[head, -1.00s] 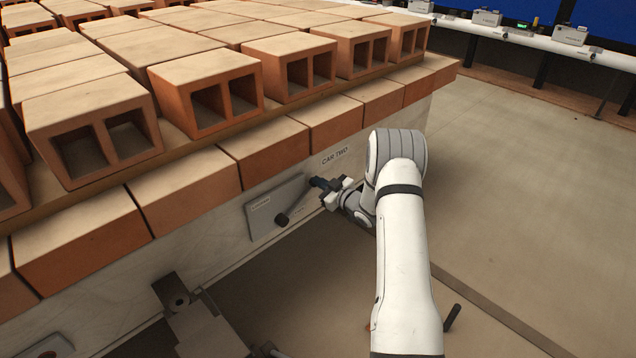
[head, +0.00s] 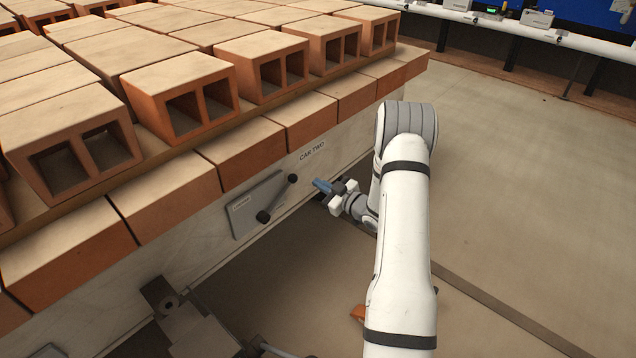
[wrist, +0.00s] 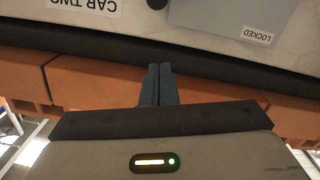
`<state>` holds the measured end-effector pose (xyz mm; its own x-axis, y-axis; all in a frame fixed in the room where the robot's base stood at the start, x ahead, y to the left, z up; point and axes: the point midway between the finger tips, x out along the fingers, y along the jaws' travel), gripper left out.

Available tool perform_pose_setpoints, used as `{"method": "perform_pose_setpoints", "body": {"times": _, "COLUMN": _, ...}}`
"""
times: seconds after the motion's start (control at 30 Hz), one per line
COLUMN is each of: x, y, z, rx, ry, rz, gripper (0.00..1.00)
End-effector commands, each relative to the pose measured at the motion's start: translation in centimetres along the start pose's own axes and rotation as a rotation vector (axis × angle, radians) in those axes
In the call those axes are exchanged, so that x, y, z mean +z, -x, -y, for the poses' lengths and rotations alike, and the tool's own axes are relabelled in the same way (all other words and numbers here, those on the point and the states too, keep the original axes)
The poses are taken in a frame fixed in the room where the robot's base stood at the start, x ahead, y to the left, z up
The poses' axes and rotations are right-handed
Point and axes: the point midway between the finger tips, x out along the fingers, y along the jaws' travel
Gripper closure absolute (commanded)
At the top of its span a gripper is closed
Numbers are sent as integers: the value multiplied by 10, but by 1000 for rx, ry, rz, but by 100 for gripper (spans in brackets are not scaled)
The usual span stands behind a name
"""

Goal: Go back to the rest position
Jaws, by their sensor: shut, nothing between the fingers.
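My gripper (head: 322,186) is shut and empty. It is beside the side wall of the brick car, just right of a dark lever (head: 278,197) and apart from it. The lever slants up to the right from its dark pivot, over a grey plate (head: 243,209). In the wrist view my closed fingers (wrist: 158,70) point at the pale wall. The grey plate (wrist: 240,18) there reads LOCKED, upside down, and a dark knob (wrist: 156,3) is cut by the top edge.
Hollow bricks (head: 190,95) are stacked on the car, with a lower row (head: 245,155) overhanging the wall above my gripper. A CAR TWO label (head: 312,150) is on the wall. Open floor (head: 530,200) lies to the right. Grey metal parts (head: 185,318) stand at lower left.

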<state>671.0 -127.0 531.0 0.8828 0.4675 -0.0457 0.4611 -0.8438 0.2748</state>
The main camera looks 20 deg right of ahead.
Motion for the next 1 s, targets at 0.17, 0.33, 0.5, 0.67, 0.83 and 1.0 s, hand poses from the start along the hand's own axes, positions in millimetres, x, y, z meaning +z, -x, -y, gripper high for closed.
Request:
{"method": "perform_pose_setpoints", "body": {"times": 0.17, "x": 0, "y": 0, "z": 0, "rx": 0, "ry": 0, "rz": 0, "gripper": 100}}
{"method": "perform_pose_setpoints", "body": {"times": 0.33, "x": -4, "y": -1, "z": -1, "rx": 2, "ry": 3, "rz": 5, "gripper": 100}}
{"method": "perform_pose_setpoints", "body": {"times": 0.5, "x": -48, "y": -8, "z": -17, "rx": 32, "ry": 31, "rz": 93, "gripper": 100}}
{"method": "perform_pose_setpoints", "body": {"times": 0.67, "x": -122, "y": -10, "z": -39, "rx": 109, "ry": 56, "rz": 276, "gripper": 100}}
{"method": "perform_pose_setpoints", "body": {"times": 0.83, "x": -201, "y": 6, "z": -52, "rx": 201, "ry": 41, "rz": 472, "gripper": 100}}
{"method": "perform_pose_setpoints", "body": {"times": 1.0, "x": -278, "y": 40, "z": -49, "rx": 282, "ry": -17, "rz": 653, "gripper": 100}}
